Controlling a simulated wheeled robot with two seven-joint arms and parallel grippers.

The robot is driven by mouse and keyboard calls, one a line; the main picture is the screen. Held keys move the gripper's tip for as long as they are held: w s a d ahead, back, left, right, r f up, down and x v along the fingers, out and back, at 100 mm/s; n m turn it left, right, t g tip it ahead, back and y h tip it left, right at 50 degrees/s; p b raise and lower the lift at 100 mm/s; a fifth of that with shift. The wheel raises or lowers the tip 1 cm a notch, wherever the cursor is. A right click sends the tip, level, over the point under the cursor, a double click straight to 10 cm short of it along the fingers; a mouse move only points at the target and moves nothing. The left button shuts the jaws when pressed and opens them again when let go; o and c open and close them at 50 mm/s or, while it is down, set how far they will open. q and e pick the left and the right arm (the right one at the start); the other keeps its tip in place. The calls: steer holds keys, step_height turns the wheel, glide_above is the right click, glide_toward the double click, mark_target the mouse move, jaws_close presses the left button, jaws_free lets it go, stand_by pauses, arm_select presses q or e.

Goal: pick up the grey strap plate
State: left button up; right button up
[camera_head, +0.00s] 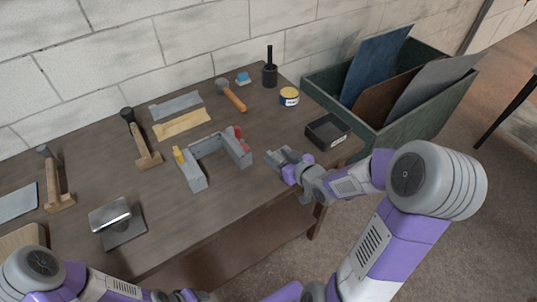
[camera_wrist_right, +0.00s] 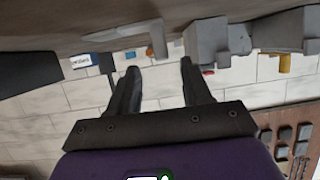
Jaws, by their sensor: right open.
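The grey strap plate (camera_head: 175,106) looks like the long, flat grey piece lying near the back of the bench, just behind a similar pale yellow piece (camera_head: 182,124). My right gripper (camera_head: 281,157) is open and empty near the bench's right front, right of the grey U-shaped frame (camera_head: 196,182) and well away from the plate. In the right wrist view the spread fingers (camera_wrist_right: 158,68) have nothing between them. I cannot make out the plate for sure in that view. My left arm shows at the bottom left; its jaws are not clear.
The frame, with red and yellow pieces, stands mid-bench. A hammer (camera_head: 235,100), wooden-based tools (camera_head: 148,160), a yellow tin (camera_head: 289,96), a black cup (camera_head: 270,76) and a black tray (camera_head: 328,131) stand around. A green crate (camera_head: 425,115) holds panels at right. A metal block (camera_head: 110,215) sits front left.

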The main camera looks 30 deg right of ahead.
mark_target(271, 153)
steer(key=b+x, duration=0.1)
steer(key=x, duration=0.4)
steer(key=shift+w+a+f, duration=0.1)
steer(key=shift+a+f, duration=0.05)
steer(key=shift+c, duration=0.2)
jaws_close()
